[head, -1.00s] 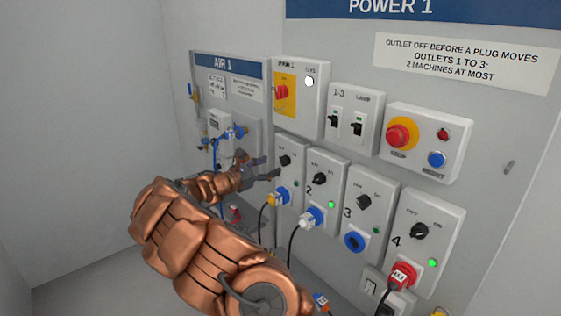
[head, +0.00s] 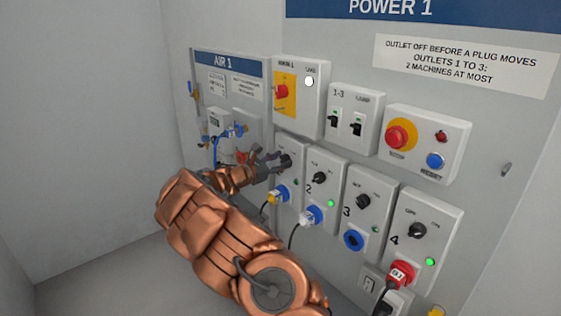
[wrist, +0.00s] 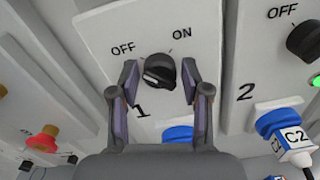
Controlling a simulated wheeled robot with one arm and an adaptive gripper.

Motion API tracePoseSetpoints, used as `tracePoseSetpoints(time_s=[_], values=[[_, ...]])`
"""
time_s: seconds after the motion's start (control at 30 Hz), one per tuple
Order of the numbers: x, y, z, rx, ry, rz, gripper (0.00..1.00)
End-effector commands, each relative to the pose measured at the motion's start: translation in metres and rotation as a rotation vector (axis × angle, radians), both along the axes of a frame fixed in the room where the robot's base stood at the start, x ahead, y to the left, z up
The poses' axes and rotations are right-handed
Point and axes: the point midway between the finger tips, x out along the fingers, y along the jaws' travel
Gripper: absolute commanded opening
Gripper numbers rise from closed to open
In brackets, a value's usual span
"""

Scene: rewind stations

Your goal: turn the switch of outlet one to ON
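The switch of outlet one is a black round knob (wrist: 158,72) on a light panel (wrist: 97,35) marked OFF at left, ON at right and 1 below. A pale mark shows on its lower left side; I cannot tell its exact setting. My gripper (wrist: 159,80) is open, with one finger on each side of the knob and small gaps to it. In the head view my gripper (head: 279,163) is at outlet one's panel (head: 297,152) and hides the knob. The panel's lamp (head: 296,182) looks unlit.
A blue plug (head: 281,194) with a yellow part sits below the knob. Outlet two (head: 319,178), outlet three (head: 363,201) and outlet four (head: 417,230) stand to the right; lamps at two and four glow green. The AIR 1 panel (head: 229,63) with hoses is at left.

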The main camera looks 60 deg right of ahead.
Motion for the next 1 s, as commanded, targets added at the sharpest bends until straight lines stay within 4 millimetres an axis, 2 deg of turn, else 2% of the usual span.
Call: tracePoseSetpoints(time_s=[0.03,0.4,0.67,1.0], values=[[0.0000,0.0001,-0.0001,0.000,0.000,0.000,0.39],[-0.0008,-0.0037,-0.0008,0.001,-0.001,-0.002,0.02],[-0.0002,0.0002,-0.0022,-0.007,-0.025,0.000,0.02],[0.0000,0.0011,-0.0087,-0.054,-0.197,0.001,0.02]])
